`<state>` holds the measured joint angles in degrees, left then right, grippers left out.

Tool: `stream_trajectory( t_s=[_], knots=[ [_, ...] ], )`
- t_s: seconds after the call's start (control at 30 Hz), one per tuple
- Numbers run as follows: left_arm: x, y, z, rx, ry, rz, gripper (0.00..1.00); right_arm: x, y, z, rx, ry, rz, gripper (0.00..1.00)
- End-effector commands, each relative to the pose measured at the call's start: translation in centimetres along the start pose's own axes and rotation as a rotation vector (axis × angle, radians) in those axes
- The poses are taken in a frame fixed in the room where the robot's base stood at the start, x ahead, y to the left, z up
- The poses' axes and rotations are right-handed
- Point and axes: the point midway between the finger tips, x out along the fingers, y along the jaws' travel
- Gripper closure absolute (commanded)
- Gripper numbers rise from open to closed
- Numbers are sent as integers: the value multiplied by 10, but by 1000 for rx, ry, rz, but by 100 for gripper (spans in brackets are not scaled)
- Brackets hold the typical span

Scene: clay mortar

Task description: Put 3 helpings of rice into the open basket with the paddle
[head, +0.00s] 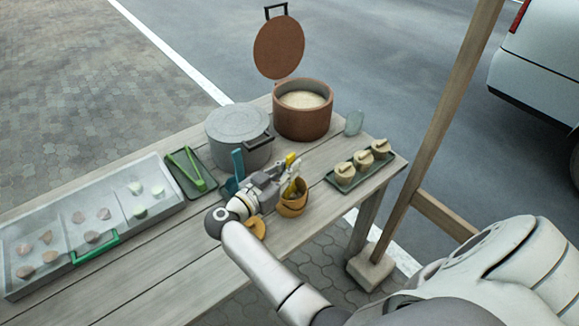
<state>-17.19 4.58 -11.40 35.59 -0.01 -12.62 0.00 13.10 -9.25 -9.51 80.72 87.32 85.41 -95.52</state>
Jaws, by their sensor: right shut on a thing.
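The open basket (294,208) is a small orange-tan round tub near the front edge of the table. My right gripper (287,178) is above its back left rim, shut on a yellow paddle (291,188). The paddle's lower end points down at the basket; the gripper partly hides the basket's mouth, and I cannot tell if rice is inside. The rice (303,99) shows pale in the round brown pot (302,122) at the back, whose lid (279,48) stands raised. My left gripper is not in view.
A tan round lid (257,228) lies left of the basket. A grey lidded pot (238,128) and a blue utensil (237,163) stand behind my gripper. A tray (378,173) with three lidded baskets is right. Green tongs (187,168) and a compartmented tray (66,238) are left.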

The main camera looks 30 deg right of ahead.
Motion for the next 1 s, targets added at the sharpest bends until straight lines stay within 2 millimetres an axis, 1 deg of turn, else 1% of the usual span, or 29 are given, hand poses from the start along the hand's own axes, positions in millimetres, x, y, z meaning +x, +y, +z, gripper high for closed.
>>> stream_trajectory(
  t_s=[0.5, 1.0],
  knots=[
    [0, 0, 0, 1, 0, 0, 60, 0, 0, 0, 0, 1, 0, 100],
    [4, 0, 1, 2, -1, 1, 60, 0, 0, 7, 0, 1, 0, 100]
  ],
)
